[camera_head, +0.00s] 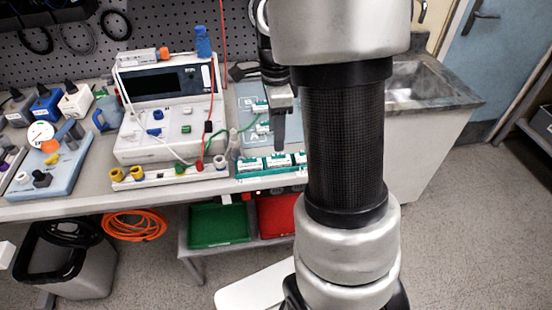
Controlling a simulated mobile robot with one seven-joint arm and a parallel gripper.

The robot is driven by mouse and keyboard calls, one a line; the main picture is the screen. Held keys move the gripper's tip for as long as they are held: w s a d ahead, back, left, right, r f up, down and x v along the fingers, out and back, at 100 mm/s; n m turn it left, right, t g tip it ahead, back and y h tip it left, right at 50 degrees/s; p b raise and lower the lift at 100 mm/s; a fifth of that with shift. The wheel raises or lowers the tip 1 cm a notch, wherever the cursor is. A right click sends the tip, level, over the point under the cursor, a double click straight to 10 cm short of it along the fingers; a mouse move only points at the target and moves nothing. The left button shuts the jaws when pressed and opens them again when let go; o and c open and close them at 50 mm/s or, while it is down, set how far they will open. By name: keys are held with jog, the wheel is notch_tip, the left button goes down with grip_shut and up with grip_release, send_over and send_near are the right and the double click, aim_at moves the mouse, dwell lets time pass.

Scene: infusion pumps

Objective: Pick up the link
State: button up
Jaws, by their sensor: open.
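I cannot single out the link with certainty. Small parts lie around the gripper, and my own arm hides the bench to its right. I cannot tell whether the finger touches anything.
A white instrument with a dark screen (158,87) stands left of the gripper, with red and green leads. A pale blue board (50,180) with coloured parts is at far left. A sink (418,82) is right. Green (218,225) and red trays (276,216) sit below.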

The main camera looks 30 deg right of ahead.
aim_at(276, 160)
jog(key=f, duration=0.6)
jog(key=f+b, duration=0.1)
jog(key=f, duration=0.2)
jog(key=shift+w+f, duration=0.1)
jog(key=shift+w, duration=0.25)
jog(key=c, duration=1.1)
